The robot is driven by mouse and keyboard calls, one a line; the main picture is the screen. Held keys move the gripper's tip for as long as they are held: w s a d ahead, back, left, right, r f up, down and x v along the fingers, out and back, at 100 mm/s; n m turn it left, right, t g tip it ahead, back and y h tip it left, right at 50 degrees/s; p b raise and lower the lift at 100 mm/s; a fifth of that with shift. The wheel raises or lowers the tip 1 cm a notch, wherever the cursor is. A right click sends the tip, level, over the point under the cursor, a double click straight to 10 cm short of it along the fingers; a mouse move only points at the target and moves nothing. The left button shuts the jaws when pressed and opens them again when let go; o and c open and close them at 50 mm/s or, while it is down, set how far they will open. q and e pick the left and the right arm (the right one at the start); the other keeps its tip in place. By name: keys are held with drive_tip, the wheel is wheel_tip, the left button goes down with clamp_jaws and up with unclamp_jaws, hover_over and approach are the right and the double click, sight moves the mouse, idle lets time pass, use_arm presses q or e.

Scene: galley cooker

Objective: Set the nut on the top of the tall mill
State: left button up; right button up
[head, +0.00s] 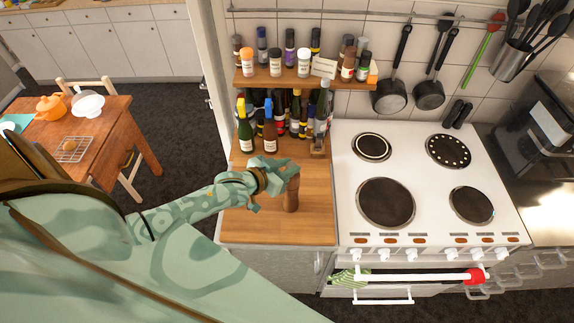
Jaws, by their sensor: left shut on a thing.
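The tall mill (291,196), brown and wooden, stands upright on the wooden worktop near its front right. My left gripper (290,169) is at the mill's top end, its fingers partly covering that top. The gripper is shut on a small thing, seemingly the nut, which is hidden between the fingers. I cannot tell whether the nut touches the mill. My right gripper is out of view.
Several bottles (270,132) and jars crowd the back of the wooden worktop (250,228), under a spice shelf (285,80). The white cooker (410,178) adjoins on the right. The worktop's front part is clear around the mill.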

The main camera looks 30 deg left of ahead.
use_arm(q)
drive_tip(key=shift+f+b, duration=0.3)
drive_tip(key=shift+f, duration=0.25)
drive_tip(key=o, duration=1.6)
drive_tip(key=shift+f, duration=0.1)
drive_tip(key=shift+o, duration=0.2)
drive_tip(key=shift+s+a+r+p, duration=0.1)
drive_tip(key=shift+s+r+p, duration=0.2)
drive_tip(key=shift+s+p, duration=0.15)
drive_tip(key=p+v, duration=0.4)
drive_tip(key=v, duration=0.5)
drive_tip(key=shift+f, duration=0.2)
